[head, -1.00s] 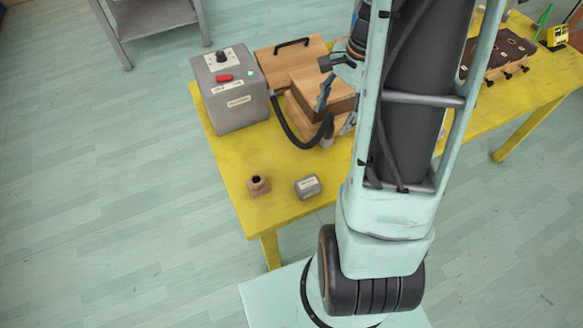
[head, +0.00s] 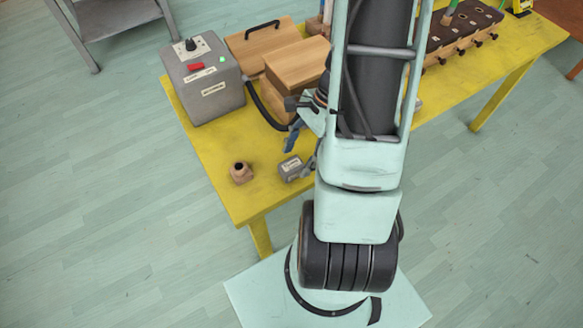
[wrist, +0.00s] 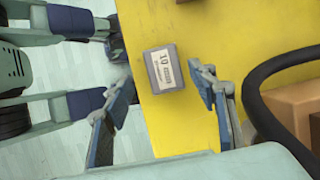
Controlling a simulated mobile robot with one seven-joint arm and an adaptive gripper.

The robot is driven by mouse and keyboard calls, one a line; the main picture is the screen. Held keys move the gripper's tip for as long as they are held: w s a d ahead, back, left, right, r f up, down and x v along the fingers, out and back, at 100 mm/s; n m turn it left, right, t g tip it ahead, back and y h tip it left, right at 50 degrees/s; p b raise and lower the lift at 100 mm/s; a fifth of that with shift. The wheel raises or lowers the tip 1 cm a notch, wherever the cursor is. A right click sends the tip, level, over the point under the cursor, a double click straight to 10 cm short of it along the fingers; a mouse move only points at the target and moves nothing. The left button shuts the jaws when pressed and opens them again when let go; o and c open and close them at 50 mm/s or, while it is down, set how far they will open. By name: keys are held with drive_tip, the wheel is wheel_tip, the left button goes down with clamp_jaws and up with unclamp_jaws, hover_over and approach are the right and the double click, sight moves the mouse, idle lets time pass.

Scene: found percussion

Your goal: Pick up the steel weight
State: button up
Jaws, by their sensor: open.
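The steel weight (head: 292,168) is a small grey block with a pale label, lying on the yellow table (head: 205,150) near its front edge. In the wrist view the weight (wrist: 165,69) shows its label with "10" facing up. My gripper (wrist: 160,95) is open there, with blue-padded fingers to the left and right of the weight. The weight appears just beyond the fingertips, and nothing is between the pads. In the head view my gripper (head: 300,150) is beside and above the weight, partly hidden by my arm.
A small brown pot-like object (head: 241,173) stands left of the weight. A grey control box (head: 204,80) and wooden boxes (head: 296,62) stand behind. A black hose (wrist: 262,95) curves close to the right finger. The table's front left corner is bare.

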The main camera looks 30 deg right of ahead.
sight(292, 164)
drive_tip(key=x, duration=0.4)
drive_tip(key=shift+w+a+f, duration=0.15)
drive_tip(key=shift+w, duration=0.15)
clamp_jaws()
